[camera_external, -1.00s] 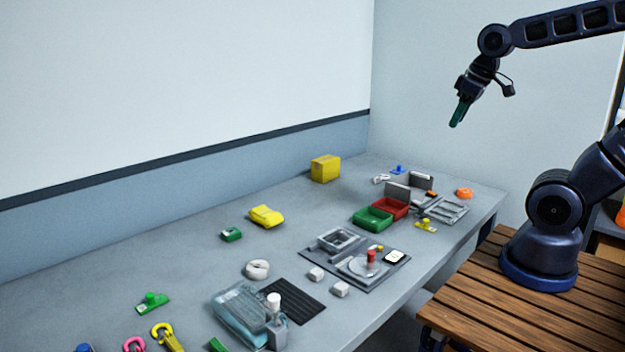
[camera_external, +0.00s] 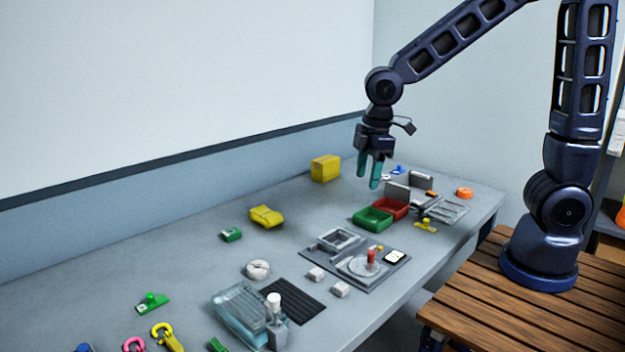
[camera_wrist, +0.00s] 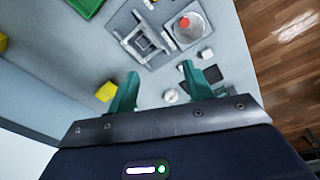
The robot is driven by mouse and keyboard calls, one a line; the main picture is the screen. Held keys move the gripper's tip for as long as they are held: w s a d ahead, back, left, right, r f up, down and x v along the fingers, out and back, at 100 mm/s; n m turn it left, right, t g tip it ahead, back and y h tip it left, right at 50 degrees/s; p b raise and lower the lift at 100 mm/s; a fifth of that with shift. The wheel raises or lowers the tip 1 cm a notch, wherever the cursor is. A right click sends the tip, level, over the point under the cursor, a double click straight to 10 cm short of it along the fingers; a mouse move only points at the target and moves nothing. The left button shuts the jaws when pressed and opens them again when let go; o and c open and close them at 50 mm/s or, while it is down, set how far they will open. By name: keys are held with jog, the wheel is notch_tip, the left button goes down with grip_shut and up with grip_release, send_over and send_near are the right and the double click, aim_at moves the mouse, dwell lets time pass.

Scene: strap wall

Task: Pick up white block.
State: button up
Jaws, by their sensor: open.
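Two small white blocks stand on the grey table, one (camera_external: 316,273) just off the corner of the dark fixture plate and the other (camera_external: 340,289) to its right, nearer the front. In the wrist view one white block (camera_wrist: 207,53) shows beyond the right finger; the other is hard to make out close to that fingertip. My gripper (camera_external: 368,181) is open and empty, its green fingers pointing down, high above the table. It also shows in the wrist view (camera_wrist: 158,73), with bare table between its fingers.
The fixture plate (camera_external: 312,256) carries a round dish with a red peg (camera_external: 371,256). Green (camera_external: 373,220) and red (camera_external: 398,208) trays stand behind it. A clear case (camera_external: 237,316), a white-topped bottle (camera_external: 274,302) and a white ring (camera_external: 257,269) lie toward the front left.

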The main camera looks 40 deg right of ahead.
jog(key=s+a+f+n+g, duration=0.1)
jog(key=s+a+f+n, duration=0.1)
jog(key=a+f, duration=0.4)
jog(key=s+a+f+n, duration=0.25)
jog(key=a+f, duration=0.25)
jog(key=a, duration=0.3)
send_over(341, 285)
jog(key=shift+n+h, duration=0.25)
jog(key=shift+h, duration=0.05)
jog(key=f, duration=0.5)
jog(key=shift+w+f, duration=0.2)
jog(key=shift+f, duration=0.1)
jog(key=shift+s+f, duration=0.15)
jog(key=shift+f, duration=1.15)
jog(key=shift+s+f, duration=0.1)
jog(key=shift+f, duration=1.15)
jog(key=c, duration=1.1)
